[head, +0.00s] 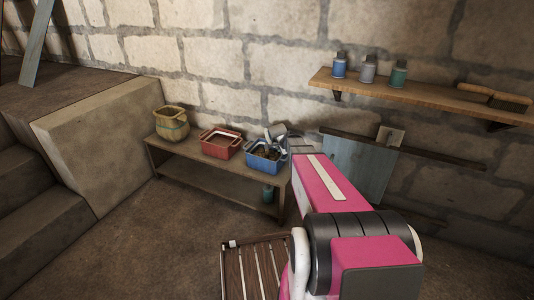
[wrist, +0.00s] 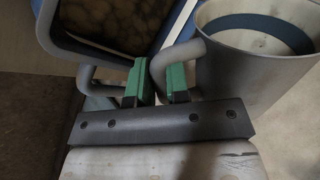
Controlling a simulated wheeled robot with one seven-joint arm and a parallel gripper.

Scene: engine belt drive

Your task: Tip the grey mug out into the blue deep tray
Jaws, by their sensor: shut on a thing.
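The blue deep tray (head: 262,166) stands at the right end of a low wooden bench, with dark brown stuff inside. The grey mug (head: 274,131) is over the back of this tray; its exact tilt is too small to tell. In the wrist view the mug (wrist: 228,75) fills the right side, its wide mouth showing a pale inside with a blue band. My gripper (wrist: 158,84) is shut on the mug's handle with its green fingertips. At the wrist view's upper left, brown lumps lie in a dark-rimmed container; I cannot tell surely whether it is the tray.
A red tray (head: 220,145) and a tan pot (head: 172,124) stand left of the blue tray on the bench (head: 205,160). A wall shelf (head: 420,95) holds bottles and a brush. A slatted wooden thing (head: 255,268) stands on the floor in front.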

